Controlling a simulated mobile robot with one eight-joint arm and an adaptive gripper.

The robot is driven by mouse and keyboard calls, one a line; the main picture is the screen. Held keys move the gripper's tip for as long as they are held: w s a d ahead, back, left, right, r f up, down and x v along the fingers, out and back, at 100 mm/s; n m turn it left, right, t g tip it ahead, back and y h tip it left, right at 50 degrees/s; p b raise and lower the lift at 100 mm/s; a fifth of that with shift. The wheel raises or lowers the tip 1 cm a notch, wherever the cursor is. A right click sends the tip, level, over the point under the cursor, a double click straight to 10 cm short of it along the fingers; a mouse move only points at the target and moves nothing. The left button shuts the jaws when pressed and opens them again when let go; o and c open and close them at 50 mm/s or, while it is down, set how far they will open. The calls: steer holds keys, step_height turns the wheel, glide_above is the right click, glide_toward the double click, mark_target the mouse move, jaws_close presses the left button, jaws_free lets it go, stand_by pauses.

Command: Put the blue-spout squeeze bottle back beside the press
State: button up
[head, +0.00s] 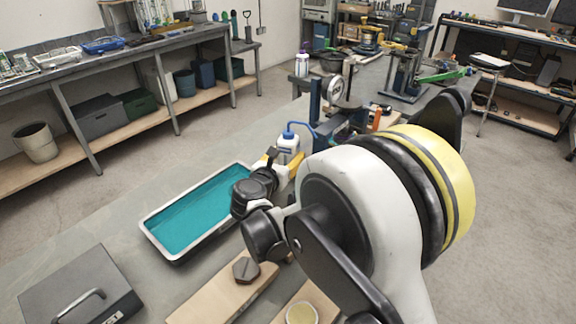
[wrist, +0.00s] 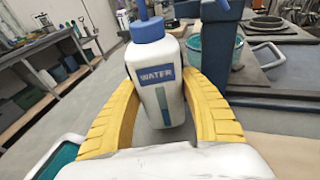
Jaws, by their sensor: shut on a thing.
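The squeeze bottle (wrist: 160,85) is white with a blue cap and spout and a label reading WATER. It stands roughly upright between the yellow fingers of my gripper (wrist: 165,115), which is shut on it. In the head view the bottle (head: 288,146) shows just past the gripper (head: 284,168), partly hidden by it. The press (head: 338,90), a dark blue column with a round dial, stands right behind the bottle. In the wrist view the press column (wrist: 217,50) rises close to the bottle's right side. I cannot tell whether the bottle's base touches the bench.
A tray of teal liquid (head: 160,250) lies left of my gripper. Wooden boards (head: 225,290), one with a dark hex piece (head: 246,268), lie nearer. A grey case (head: 80,288) is at front left. My arm hides the bench to the right.

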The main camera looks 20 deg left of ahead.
step_height(320, 180, down, 2)
steer(key=shift+w+a+f, duration=0.1)
steer(key=shift+r, duration=0.2)
steer(key=o, duration=0.8)
steer(key=shift+f, duration=0.2)
steer(key=shift+o, duration=0.2)
